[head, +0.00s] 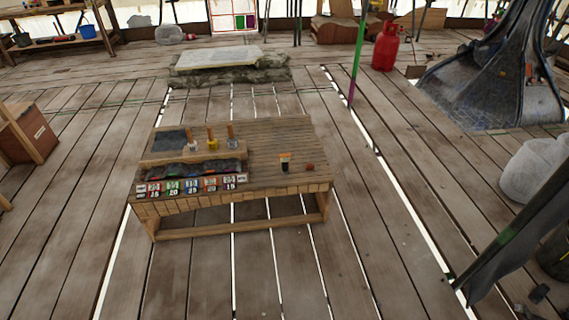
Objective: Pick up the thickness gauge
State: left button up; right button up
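A low wooden bench (290,133) stands in the middle of the head view. On its right half a small dark upright thing with an orange top (285,161) stands near the front. It may be the thickness gauge, but it is too small to tell. A small reddish-brown thing (309,167) lies just to its right. A raised wooden rack (160,156) on the bench's left half holds several small tools, one with a yellow part (212,142). Neither of my grippers is in view.
A row of numbered tags (190,187) runs along the bench's front left, below dark bins. The plank floor in front is clear. A red gas cylinder (387,47), a large dark metal hood (495,80) and a pale sack (535,168) stand to the right.

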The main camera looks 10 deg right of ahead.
aim_at(283, 158)
jog(key=z, duration=0.05)
jog(key=i, duration=1.3)
jog(key=z, duration=0.05)
